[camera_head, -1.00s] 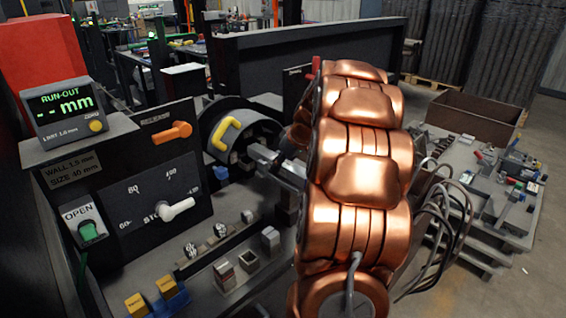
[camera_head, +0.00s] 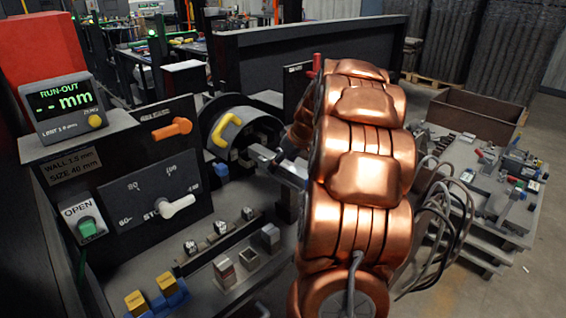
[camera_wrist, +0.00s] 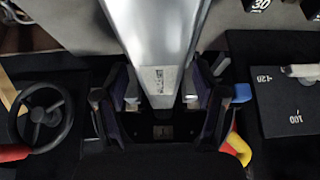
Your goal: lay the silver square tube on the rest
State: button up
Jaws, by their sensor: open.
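The silver square tube (camera_wrist: 155,45) fills the upper middle of the wrist view, with a small label near its lower end. My gripper (camera_wrist: 162,112) has its dark fingers spread on either side of the tube end, with gaps showing; it is not closed on the tube. In the head view my copper-coloured arm hides most of this spot. A light metal piece beside the chuck (camera_head: 228,116) shows left of the arm; I cannot tell whether it is the tube or a finger. I cannot make out the rest clearly in either view.
A control panel (camera_head: 125,208) with a dial and white lever stands left, under a run-out display (camera_head: 62,108). A yellow handle (camera_head: 220,130) sits at the chuck. Small blocks (camera_head: 250,258) stand in front. A handwheel (camera_wrist: 40,116) is left in the wrist view. A cluttered table (camera_head: 500,205) stands right.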

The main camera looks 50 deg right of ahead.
jog(key=v, duration=1.2)
dwell(0.8)
